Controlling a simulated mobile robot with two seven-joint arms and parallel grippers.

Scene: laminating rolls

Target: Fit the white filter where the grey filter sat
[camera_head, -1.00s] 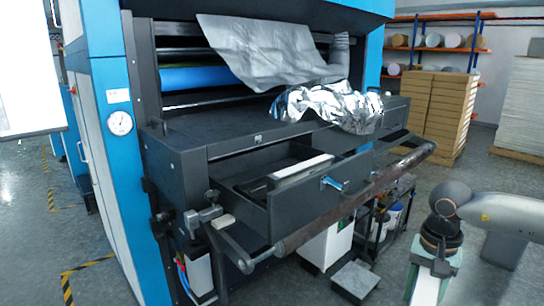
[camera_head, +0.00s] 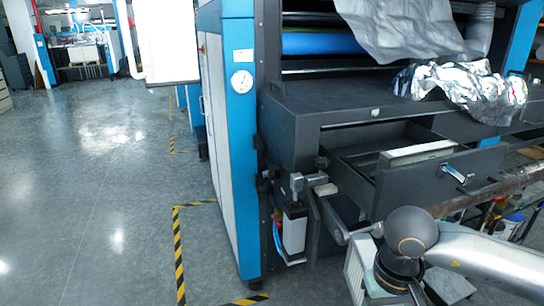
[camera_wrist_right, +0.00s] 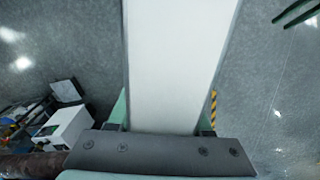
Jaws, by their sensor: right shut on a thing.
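My right gripper (camera_wrist_right: 164,118) is shut on the white filter (camera_wrist_right: 178,60), a long white panel with grey side edges that runs up and out of the right wrist view. In the head view my right arm (camera_head: 480,258) comes in at the lower right, in front of the machine, and its gripper end is at the bottom edge; the filter is not clearly visible there. An open dark drawer (camera_head: 415,190) sticks out of the machine, with a long pale strip (camera_head: 415,153) lying in it. I cannot tell whether this strip is a filter. My left gripper is not in view.
A bar (camera_head: 500,190) runs along the drawer front, and a metal bracket (camera_head: 310,188) stands at its left. Crumpled silver foil (camera_head: 460,90) lies on the machine top. The floor at the left is open, with striped tape (camera_head: 180,255).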

